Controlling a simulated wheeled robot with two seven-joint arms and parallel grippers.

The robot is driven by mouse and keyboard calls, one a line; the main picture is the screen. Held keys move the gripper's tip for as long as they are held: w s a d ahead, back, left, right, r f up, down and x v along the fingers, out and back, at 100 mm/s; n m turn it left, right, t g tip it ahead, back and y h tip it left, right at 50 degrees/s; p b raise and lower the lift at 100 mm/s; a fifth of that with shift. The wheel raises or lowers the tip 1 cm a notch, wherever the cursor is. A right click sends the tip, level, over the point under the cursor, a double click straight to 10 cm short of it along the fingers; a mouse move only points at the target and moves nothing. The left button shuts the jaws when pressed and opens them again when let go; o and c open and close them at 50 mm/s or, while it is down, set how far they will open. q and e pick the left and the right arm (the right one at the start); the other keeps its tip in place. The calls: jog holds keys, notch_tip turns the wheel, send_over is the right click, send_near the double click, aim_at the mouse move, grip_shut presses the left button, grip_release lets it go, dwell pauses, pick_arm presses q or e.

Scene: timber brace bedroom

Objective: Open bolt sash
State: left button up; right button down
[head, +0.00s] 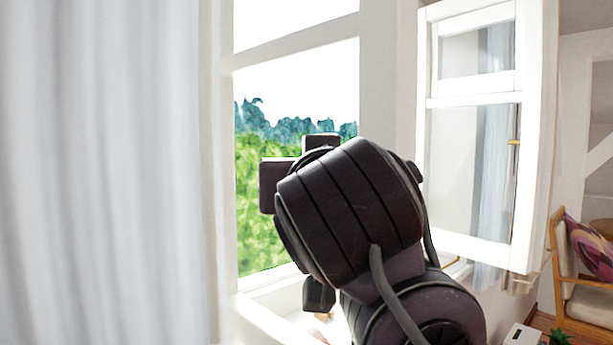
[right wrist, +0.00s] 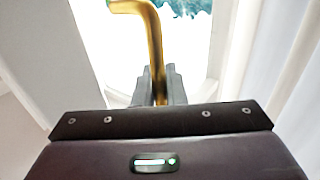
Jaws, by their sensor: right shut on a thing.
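A white-framed window fills the middle of the head view, with greenery outside. A white glazed sash (head: 472,180) on the right stands swung into the room, with a small brass fitting (head: 513,142) on its edge. My right arm is in front of the window opening in the head view and hides its own fingertips. In the right wrist view my right gripper (right wrist: 158,88) is shut on a bent brass handle (right wrist: 154,45), its two dark fingers on either side of the shaft. What the handle's lower end joins is hidden. My left gripper is not in view.
A pale curtain (head: 100,170) hangs along the left. A wooden chair (head: 575,270) with a patterned cushion (head: 590,248) stands at the right. A green plant (head: 559,338) and a white box (head: 521,335) are low at the right. The white sill (head: 262,318) is below the arm.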

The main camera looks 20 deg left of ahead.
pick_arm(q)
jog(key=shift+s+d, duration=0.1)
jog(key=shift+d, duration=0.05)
pick_arm(e)
jog(key=shift+f, duration=0.1)
